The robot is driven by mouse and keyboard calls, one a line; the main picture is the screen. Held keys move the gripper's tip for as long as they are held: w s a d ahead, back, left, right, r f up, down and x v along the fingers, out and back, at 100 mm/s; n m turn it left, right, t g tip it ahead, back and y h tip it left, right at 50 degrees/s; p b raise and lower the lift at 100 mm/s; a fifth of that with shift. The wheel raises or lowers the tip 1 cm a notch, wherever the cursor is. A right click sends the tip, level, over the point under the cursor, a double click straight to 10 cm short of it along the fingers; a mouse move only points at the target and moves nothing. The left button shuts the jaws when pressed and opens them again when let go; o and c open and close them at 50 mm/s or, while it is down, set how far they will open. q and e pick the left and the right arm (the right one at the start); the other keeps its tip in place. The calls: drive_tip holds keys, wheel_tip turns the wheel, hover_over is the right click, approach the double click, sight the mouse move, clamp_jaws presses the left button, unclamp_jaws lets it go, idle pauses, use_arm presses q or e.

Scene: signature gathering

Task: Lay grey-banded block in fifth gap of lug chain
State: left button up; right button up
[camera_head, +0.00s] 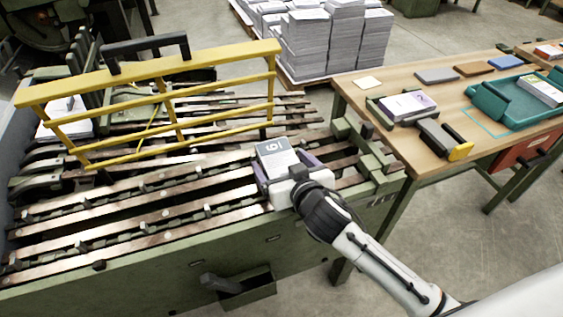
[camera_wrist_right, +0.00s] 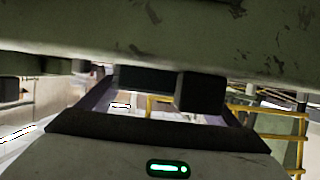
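The grey-banded block (camera_head: 279,158), with a white number on its grey face, is over the right part of the lug chain (camera_head: 165,214). The chain runs along brown rails with dark lugs between them. My right gripper (camera_head: 285,170) has its purple fingers on both sides of the block and appears shut on it. Whether the block touches the rails, and which gap it is over, I cannot tell. The right wrist view shows the purple fingers (camera_wrist_right: 165,112) with dark shapes between them and a large scratched green surface close above. My left gripper is not in view.
A raised yellow guard (camera_head: 170,92) stands over the back of the green machine. The wooden table (camera_head: 440,160) at right holds a purple-banded block (camera_head: 404,105), a black-and-yellow tool (camera_head: 443,139) and a teal tray (camera_head: 492,104). Paper stacks (camera_head: 325,42) stand behind.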

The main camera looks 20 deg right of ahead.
drive_tip(key=shift+r, duration=0.2)
drive_tip(key=p+v, duration=0.1)
drive_tip(key=v, duration=1.1)
drive_tip(key=shift+f, duration=0.1)
